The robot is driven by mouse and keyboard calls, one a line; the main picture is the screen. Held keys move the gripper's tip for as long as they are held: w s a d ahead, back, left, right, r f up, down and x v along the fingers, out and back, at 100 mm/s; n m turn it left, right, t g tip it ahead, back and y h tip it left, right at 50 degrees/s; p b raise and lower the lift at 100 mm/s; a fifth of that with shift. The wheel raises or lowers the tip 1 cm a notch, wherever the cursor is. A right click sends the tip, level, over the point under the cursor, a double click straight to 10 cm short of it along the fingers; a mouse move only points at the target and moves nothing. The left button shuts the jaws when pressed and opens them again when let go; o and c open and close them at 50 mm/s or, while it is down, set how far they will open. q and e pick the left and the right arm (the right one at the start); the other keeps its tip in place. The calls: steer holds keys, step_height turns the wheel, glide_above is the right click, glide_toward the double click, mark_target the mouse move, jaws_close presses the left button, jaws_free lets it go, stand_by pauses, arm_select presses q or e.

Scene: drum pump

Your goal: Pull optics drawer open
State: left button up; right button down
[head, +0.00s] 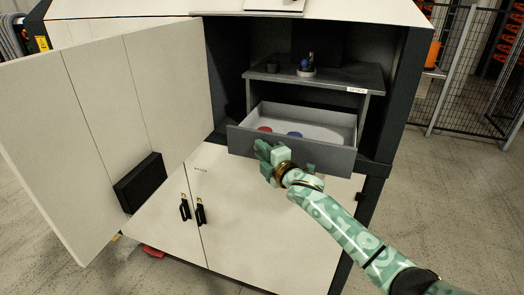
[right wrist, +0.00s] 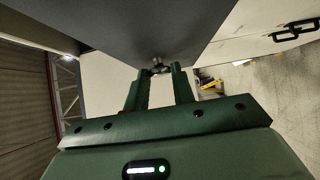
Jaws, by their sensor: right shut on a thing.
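The optics drawer (head: 330,155) is a grey drawer under a dark shelf in the open cabinet. It stands pulled out, with its pale inside showing. A red item (head: 265,129) and a blue item (head: 295,134) lie in it. My right gripper (head: 264,150) is at the left part of the drawer front and hides the handle in the head view. In the right wrist view, its two fingers (right wrist: 160,78) are shut on a small dark knob (right wrist: 157,66) on the drawer front (right wrist: 150,28). My left gripper is not in view.
The large white cabinet door (head: 95,110) stands open to the left. The shelf (head: 320,77) above the drawer holds small dark parts and a labelled edge. Lower white doors (head: 250,215) with black handles are closed. A wire fence (head: 475,80) stands at the right.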

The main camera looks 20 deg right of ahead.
steer(key=shift+w+d, duration=0.15)
steer(key=shift+w, duration=0.05)
steer(key=c, duration=1.3)
jaws_free()
steer(key=shift+c, duration=0.2)
steer(key=shift+o, duration=0.8)
steer(key=shift+s, duration=0.1)
steer(key=b+v, duration=0.2)
steer(key=v, duration=1.4)
steer(key=shift+s, duration=0.15)
